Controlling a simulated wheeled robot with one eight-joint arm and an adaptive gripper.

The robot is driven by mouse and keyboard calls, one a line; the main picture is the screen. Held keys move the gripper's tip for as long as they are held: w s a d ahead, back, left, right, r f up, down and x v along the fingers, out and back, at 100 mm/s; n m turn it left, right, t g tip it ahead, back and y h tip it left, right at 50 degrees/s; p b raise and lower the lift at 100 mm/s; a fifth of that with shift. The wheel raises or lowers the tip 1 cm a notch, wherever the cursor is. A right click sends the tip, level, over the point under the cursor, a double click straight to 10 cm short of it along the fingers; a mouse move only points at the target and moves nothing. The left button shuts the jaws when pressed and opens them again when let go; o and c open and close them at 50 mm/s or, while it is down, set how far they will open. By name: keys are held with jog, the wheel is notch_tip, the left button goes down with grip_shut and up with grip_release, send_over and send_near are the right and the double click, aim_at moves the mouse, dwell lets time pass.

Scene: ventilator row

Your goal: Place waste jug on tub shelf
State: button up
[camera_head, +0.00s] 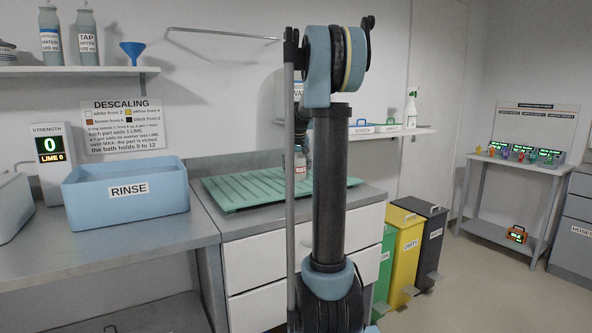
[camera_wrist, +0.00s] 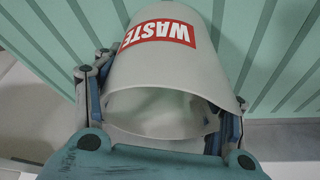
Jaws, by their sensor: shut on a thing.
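The waste jug (camera_wrist: 150,75), pale grey with a red WASTE label, fills the middle of the wrist view. My gripper (camera_wrist: 162,100) is shut on it, with fingers along both sides. In the head view the jug (camera_head: 300,160) shows only as a narrow strip beside my arm, over the green slatted board (camera_head: 235,190); I cannot tell whether it touches the board. My gripper is mostly hidden there.
A blue RINSE tub (camera_head: 127,190) stands on the left counter. Green, yellow (camera_head: 405,250) and black bins stand right of the drawers. A small table (camera_head: 510,165) with coloured devices is at the far right. Floor between is clear.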

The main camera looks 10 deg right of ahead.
jog(key=o, duration=1.1)
